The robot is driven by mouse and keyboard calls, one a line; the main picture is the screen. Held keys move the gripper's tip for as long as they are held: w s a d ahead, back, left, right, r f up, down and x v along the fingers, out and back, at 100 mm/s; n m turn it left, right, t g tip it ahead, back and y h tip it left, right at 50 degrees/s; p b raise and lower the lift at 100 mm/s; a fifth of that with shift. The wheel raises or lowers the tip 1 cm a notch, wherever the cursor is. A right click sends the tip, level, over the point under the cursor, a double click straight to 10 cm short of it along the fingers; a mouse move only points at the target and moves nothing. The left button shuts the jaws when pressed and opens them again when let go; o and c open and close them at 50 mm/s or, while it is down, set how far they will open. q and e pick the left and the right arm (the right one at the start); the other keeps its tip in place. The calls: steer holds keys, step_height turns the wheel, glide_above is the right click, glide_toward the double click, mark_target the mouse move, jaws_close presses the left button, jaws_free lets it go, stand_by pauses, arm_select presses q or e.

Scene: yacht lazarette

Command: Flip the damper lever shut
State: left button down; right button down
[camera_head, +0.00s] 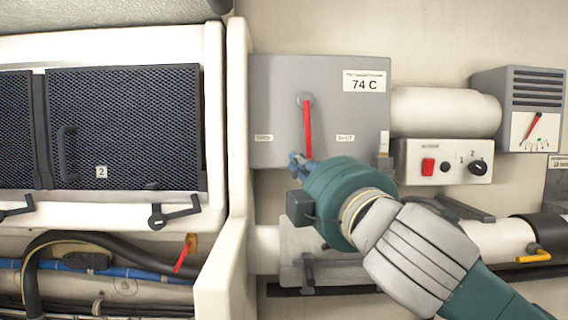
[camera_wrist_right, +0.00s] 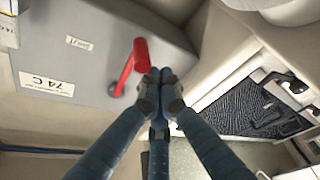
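The damper box (camera_head: 275,90) is a grey panel with a "74 C" label, which also shows in the wrist view (camera_wrist_right: 98,76). Its red lever (camera_head: 308,128) hangs almost straight down from a round pivot. A small label sits to its left, and one that appears to read SHUT (camera_head: 345,138) sits to its right. My right gripper (camera_head: 298,164) is at the lever's lower end, on its left side. In the wrist view, the gripper's fingertips (camera_wrist_right: 160,88) are together with nothing between them, right beside the free end of the red lever (camera_wrist_right: 131,64); contact is unclear. My left gripper is out of view.
A white post (camera_head: 238,120) and a locker with a dark mesh door (camera_head: 125,125) stand left. A switch box with a red switch (camera_head: 444,162), a white duct (camera_head: 445,111) and a gauge unit (camera_head: 530,110) are right. Another red-handled valve (camera_head: 184,254) is lower left.

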steer(key=d+n+p, duration=0.1)
steer(key=d, duration=0.5)
steer(key=shift+w+r, duration=0.15)
steer(key=shift+r, duration=0.3)
steer(key=shift+d, duration=0.15)
stand_by(0.3)
